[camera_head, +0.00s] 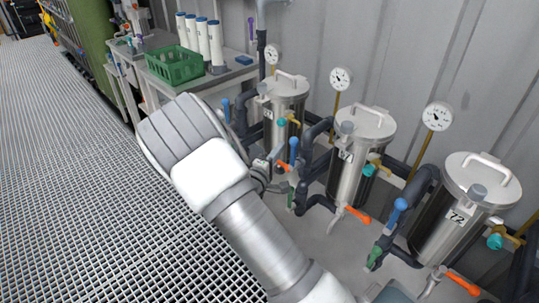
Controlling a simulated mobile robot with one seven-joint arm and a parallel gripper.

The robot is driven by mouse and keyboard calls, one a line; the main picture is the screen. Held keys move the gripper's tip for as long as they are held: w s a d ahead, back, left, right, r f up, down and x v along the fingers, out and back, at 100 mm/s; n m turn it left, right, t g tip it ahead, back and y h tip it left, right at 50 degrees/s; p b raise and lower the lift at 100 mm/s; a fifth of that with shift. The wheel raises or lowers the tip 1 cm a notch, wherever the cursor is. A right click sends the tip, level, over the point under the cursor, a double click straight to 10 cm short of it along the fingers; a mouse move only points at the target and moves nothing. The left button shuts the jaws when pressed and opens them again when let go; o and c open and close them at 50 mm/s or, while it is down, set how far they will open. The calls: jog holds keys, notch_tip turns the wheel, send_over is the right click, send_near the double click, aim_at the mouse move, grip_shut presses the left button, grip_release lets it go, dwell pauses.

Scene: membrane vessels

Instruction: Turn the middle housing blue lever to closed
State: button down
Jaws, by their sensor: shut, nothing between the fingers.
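The middle housing (347,165) is a steel cylinder with a lidded top and a label that seems to read 71. Its blue lever (306,147) stands roughly upright on the dark pipework at the housing's left. My gripper (275,162) is mostly hidden behind my own wrist; the small visible part is shut and empty. It is just left of the blue lever, close to an orange lever (284,166). I cannot tell whether it touches either lever.
The right housing (445,230), labelled 72, has its own blue lever (398,211). The left housing (285,112) stands farther back, with a blue lever (226,110). Orange levers (357,215) and gauges (341,78) crowd the area. A green crate (174,68) sits on a bench. Grating at left is clear.

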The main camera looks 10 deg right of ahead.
aim_at(292, 160)
jog(key=shift+s+d, duration=0.55)
jog(key=shift+s, duration=0.2)
jog(key=shift+s+d+m+b, duration=0.3)
jog(key=shift+s+m+b, duration=0.1)
jog(key=shift+m+b, duration=0.4)
jog(key=m+b, duration=0.1)
jog(key=s+d+m+h+b, duration=0.1)
jog(key=s+m+t+b, duration=0.1)
jog(key=m, duration=0.1)
jog(key=shift+d+f+h+b, duration=0.2)
jog(key=shift+f+h+b, duration=0.1)
jog(key=shift+f+b, duration=0.1)
jog(key=s+d+f+m+h+b, duration=0.2)
jog(key=s+f+m+b, duration=0.1)
jog(key=f+m+b, duration=0.1)
jog(key=shift+s+d+m+b, duration=0.35)
jog(key=shift+m+b, duration=0.55)
jog(key=shift+m, duration=0.2)
jog(key=shift+f, duration=0.3)
